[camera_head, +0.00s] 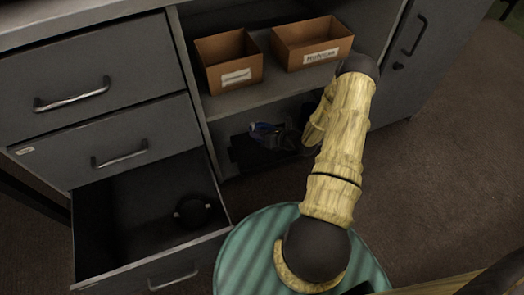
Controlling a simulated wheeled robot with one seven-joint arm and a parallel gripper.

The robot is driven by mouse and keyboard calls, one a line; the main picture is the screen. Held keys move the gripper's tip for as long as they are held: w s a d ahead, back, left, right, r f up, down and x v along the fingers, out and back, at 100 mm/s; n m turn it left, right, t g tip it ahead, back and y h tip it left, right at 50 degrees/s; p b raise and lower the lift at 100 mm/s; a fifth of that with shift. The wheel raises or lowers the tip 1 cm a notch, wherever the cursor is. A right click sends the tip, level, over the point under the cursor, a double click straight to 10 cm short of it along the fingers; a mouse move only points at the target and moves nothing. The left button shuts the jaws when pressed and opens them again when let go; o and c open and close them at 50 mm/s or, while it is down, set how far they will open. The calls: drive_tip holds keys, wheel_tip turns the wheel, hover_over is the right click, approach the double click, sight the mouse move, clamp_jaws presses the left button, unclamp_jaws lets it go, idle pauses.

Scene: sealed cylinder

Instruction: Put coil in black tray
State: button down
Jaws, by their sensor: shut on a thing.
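A small blue thing (262,128), which may be the coil, is at the tip of my gripper (273,135) in the lower compartment of the cabinet. My gripper is dark and dim, and it appears shut on this blue thing. The black tray (240,155) lies on the floor of that compartment, below and around the gripper. I cannot tell whether the blue thing touches the tray. My forearm hides the right part of the compartment.
Two brown labelled boxes, the left (229,60) and right (311,43), stand on the shelf (262,93) above my gripper. An open bottom drawer (130,225) holds a dark round thing (192,212). A green striped round surface (245,262) is below my arm.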

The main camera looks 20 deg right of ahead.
wheel_tip(320, 180, down, 6)
drive_tip(key=b, duration=0.3)
drive_tip(key=shift+w+a+r, duration=0.15)
drive_tip(key=shift+r, duration=0.1)
wheel_tip(320, 180, down, 4)
drive_tip(key=b, duration=0.2)
drive_tip(key=shift+b, duration=0.35)
drive_tip(key=shift+r, duration=0.1)
drive_tip(key=shift+w, duration=0.1)
drive_tip(key=c, duration=1.3)
unclamp_jaws()
drive_tip(key=shift+a, duration=0.1)
